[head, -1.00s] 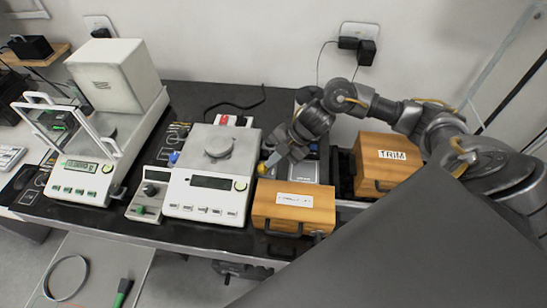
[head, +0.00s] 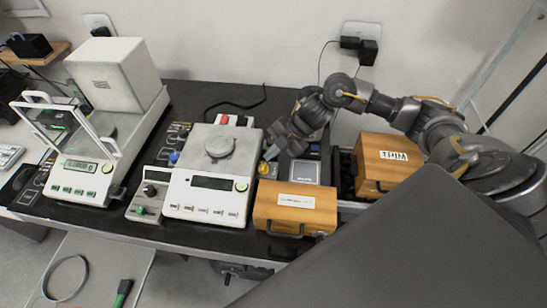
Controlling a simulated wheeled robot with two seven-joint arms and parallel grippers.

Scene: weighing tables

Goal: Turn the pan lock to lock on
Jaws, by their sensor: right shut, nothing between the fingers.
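The middle balance (head: 208,185) is white with a round metal pan (head: 219,146) on top. A yellow knob (head: 263,168) sits at its right side and a blue knob (head: 174,157) at its left. I cannot read which one is the pan lock, nor its setting. My right gripper (head: 270,150) is shut and empty, just behind the yellow knob and pointing down-left; a small gap seems to separate them. My left gripper is out of view.
A wooden box (head: 294,222) stands right of the balance, with a grey-topped device (head: 305,170) behind it. The TRIM box (head: 388,168) is further right. A balance with a glass draft shield (head: 88,165) stands at left. A small control box (head: 149,194) adjoins the middle balance.

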